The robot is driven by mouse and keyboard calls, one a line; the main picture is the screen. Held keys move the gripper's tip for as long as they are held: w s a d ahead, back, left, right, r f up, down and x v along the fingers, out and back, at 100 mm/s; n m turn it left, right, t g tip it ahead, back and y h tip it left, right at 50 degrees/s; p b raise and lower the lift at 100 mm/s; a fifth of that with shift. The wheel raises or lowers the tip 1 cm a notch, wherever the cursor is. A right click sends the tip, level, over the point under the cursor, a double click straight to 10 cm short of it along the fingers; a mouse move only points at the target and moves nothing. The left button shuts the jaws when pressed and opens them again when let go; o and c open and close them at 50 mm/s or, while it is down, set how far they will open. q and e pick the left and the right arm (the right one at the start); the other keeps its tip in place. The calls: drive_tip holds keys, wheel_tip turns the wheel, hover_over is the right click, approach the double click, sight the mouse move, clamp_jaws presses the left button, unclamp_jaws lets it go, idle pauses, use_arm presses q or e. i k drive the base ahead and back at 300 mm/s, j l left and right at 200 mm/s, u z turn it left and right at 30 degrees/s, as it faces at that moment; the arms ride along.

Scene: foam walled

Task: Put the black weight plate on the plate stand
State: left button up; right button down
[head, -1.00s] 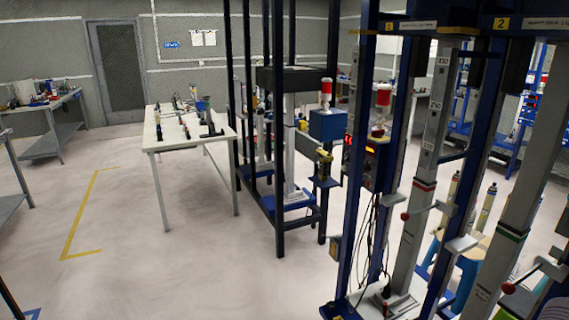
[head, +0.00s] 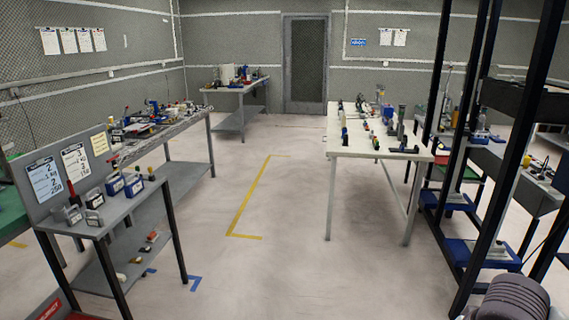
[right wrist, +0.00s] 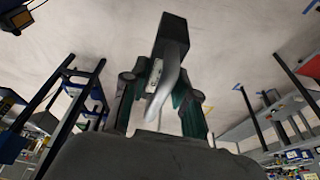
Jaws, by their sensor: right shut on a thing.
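My right gripper (right wrist: 162,98) shows in the right wrist view, with its two fingers closed on a black object (right wrist: 174,38) with a pale grey curved part towards the camera. In the head view only a dark grey part of my right arm shows at the lower right corner. My left gripper is in neither view. I cannot make out the plate stand in these frames.
A white table (head: 372,149) with several small items stands right of centre. A dark rack (head: 440,110) stands at the right. A grey bench (head: 105,218) with signs and blue items is on the left. Open floor (head: 270,230) with a yellow line lies between them.

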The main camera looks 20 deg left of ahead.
sight(116, 209)
drive_tip(key=i+j+u, duration=0.35)
drive_tip(key=i+u, duration=0.35)
drive_tip(key=i, duration=0.2)
drive_tip(key=i+u, duration=0.35)
drive_tip(key=i+l+u, duration=0.1)
drive_tip(key=i+u, duration=0.35)
drive_tip(key=i+l+u, duration=0.25)
drive_tip(key=u, duration=0.2)
drive_tip(key=i+l+u, duration=0.7)
drive_tip(key=l+u, duration=0.2)
drive_tip(key=i+l+u, duration=0.2)
drive_tip(key=l+u, duration=0.7)
drive_tip(key=l, duration=0.2)
drive_tip(key=i, duration=0.05)
